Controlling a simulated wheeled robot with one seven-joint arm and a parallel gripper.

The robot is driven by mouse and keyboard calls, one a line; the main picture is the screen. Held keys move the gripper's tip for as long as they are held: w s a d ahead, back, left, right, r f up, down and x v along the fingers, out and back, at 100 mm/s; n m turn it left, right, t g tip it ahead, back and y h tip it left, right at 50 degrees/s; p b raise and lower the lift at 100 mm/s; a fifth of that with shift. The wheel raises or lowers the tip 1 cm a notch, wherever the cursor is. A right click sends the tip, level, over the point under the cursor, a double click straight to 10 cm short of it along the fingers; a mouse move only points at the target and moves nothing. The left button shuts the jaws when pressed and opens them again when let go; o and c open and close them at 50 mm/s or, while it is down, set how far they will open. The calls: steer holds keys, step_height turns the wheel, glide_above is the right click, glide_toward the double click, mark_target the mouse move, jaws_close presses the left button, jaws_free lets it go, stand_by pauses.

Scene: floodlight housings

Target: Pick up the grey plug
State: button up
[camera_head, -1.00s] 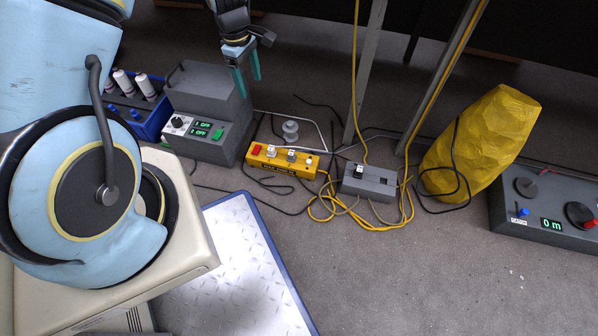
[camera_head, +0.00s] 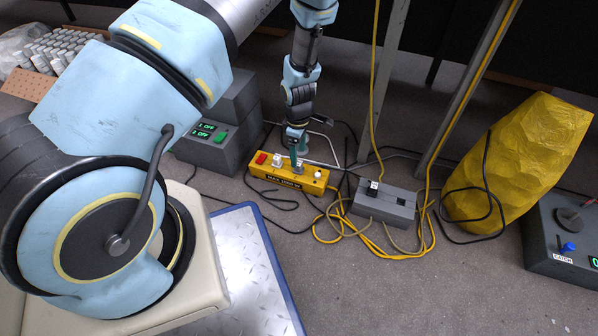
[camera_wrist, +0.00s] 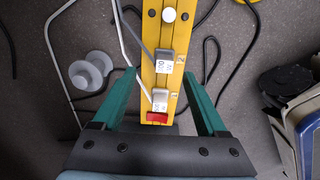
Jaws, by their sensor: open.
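The yellow power strip (camera_head: 312,182) lies on the floor; it also shows in the wrist view (camera_wrist: 149,50). The grey plug (camera_wrist: 165,60) stands in the strip, with a pale label and a grey cable leading up and left. A lighter plug (camera_wrist: 160,97) sits between it and the red switch (camera_wrist: 157,117). My gripper (camera_wrist: 158,72) is open, its green fingers on either side of the strip with the grey plug between their lines near the tips. In the head view my gripper (camera_head: 296,158) is over the strip and partly hides the grey plug. I see no contact.
A grey box (camera_head: 384,205) with a plug in it stands right of the strip, among loose yellow and black cables. Grey spools (camera_wrist: 90,72) stand near the left finger. A grey control unit (camera_head: 222,140) is left of the strip. A yellow sack (camera_head: 520,160) stands at right.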

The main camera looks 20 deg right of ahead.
mark_target(299, 169)
steer(key=f+b, duration=0.2)
steer(key=f, duration=0.1)
steer(key=f+b, duration=0.1)
steer(key=f, duration=0.1)
steer(key=shift+s+a+f, duration=0.1)
steer(key=shift+s+f, duration=0.1)
steer(key=shift+s, duration=0.15)
steer(key=shift+r, duration=0.1)
jaws_close()
